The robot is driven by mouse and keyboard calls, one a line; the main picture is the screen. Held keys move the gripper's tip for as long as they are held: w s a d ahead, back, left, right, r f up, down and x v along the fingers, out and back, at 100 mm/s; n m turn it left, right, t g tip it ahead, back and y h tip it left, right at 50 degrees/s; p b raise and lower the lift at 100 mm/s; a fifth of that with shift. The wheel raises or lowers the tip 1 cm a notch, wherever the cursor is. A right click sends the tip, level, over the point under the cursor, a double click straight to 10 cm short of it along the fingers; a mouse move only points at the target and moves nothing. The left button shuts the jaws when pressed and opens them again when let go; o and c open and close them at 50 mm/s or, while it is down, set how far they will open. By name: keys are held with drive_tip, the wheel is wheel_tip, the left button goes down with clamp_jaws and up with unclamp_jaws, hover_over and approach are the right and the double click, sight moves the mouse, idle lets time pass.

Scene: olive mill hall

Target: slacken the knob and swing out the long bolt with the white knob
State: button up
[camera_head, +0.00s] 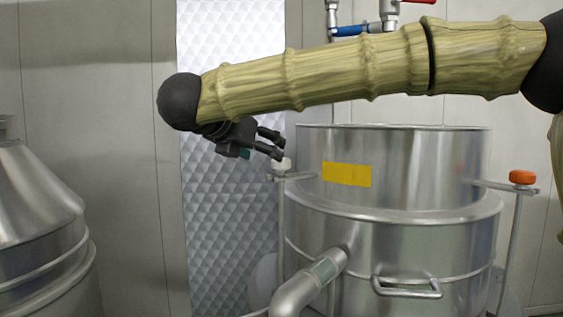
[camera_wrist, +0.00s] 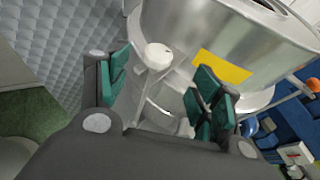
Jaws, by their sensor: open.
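The white knob (camera_head: 283,165) sits on top of the long bolt (camera_head: 281,215), at the left side of the steel vessel (camera_head: 420,165). The bolt stands upright through a lug (camera_head: 300,176) on the vessel's side. My gripper (camera_head: 275,144) is open and empty, just above and to the left of the white knob. In the wrist view the white knob (camera_wrist: 158,55) lies ahead, between my green-padded fingers (camera_wrist: 160,85) and a little beyond their tips. I see no contact. The lower end of the bolt is hard to make out.
A second bolt with an orange knob (camera_head: 522,177) stands at the vessel's right. A yellow label (camera_head: 346,174), a pipe (camera_head: 312,285) and a handle (camera_head: 407,288) are on the vessel's front. A cone-topped steel tank (camera_head: 38,215) stands at left.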

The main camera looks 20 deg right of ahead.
sight(281, 166)
drive_tip(key=p+x, duration=0.4)
drive_tip(key=x, duration=0.5)
drive_tip(key=shift+w+d+r+p, duration=0.1)
drive_tip(key=shift+w+d+p, duration=0.1)
drive_tip(key=shift+p, duration=0.1)
drive_tip(key=shift+w+d+f, duration=0.35)
drive_tip(key=shift+w+d, duration=0.05)
drive_tip(key=shift+c, duration=0.2)
drive_tip(key=c, duration=1.4)
drive_tip(key=shift+a, duration=0.1)
clamp_jaws()
